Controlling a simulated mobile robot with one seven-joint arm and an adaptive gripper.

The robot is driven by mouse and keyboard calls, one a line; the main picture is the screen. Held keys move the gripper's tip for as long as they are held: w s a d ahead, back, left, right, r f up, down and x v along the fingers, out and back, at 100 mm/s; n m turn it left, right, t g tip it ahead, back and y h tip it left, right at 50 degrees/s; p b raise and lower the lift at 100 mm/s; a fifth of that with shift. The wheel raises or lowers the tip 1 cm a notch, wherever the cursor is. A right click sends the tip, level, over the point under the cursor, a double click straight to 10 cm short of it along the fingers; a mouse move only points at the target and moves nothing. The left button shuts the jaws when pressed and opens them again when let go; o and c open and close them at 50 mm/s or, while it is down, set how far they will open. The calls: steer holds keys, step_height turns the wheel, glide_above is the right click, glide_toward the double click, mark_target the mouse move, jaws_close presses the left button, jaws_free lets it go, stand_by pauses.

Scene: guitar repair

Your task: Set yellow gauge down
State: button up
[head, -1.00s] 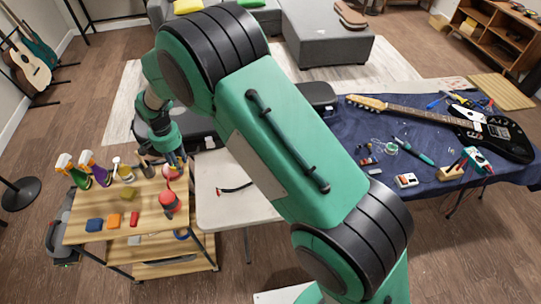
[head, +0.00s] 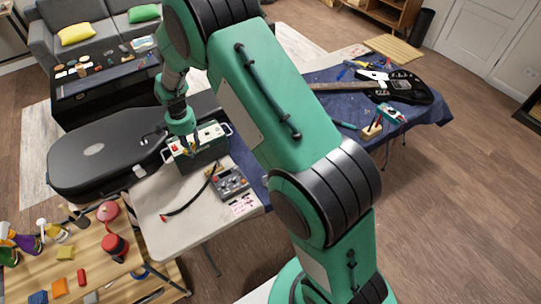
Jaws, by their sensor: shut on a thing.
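My gripper (head: 189,149) is small in the head view, above or in front of a dark box with a pale top. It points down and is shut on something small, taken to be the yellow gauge. The gauge itself is mostly hidden by the fingers and too small to make out clearly. I cannot tell whether it touches the box.
The dark box (head: 213,154) stands on a pale table (head: 180,196) with a black cable and a grey device (head: 230,183). A black guitar case (head: 95,155) lies to the left. A wooden cart (head: 95,260) holds bottles and blocks. A guitar (head: 400,88) lies on blue cloth.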

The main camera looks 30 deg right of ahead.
steer(key=s+d+m+p, duration=0.1)
steer(key=s+d+m, duration=0.35)
steer(key=d, duration=1.25)
steer(key=s+d+m, duration=0.3)
steer(key=s+d, duration=0.2)
steer(key=d, duration=1.2)
steer(key=shift+w+a+f, duration=0.1)
steer(key=shift+a+f, duration=0.05)
steer(key=shift+f, duration=1.3)
steer(key=shift+w+a+f, duration=0.1)
steer(key=shift+f, duration=1.35)
steer(key=shift+f+b, duration=0.4)
steer(key=shift+f, duration=2.75)
steer(key=shift+f, duration=1.9)
steer(key=shift+f+b, duration=0.15)
steer(key=shift+b, duration=0.2)
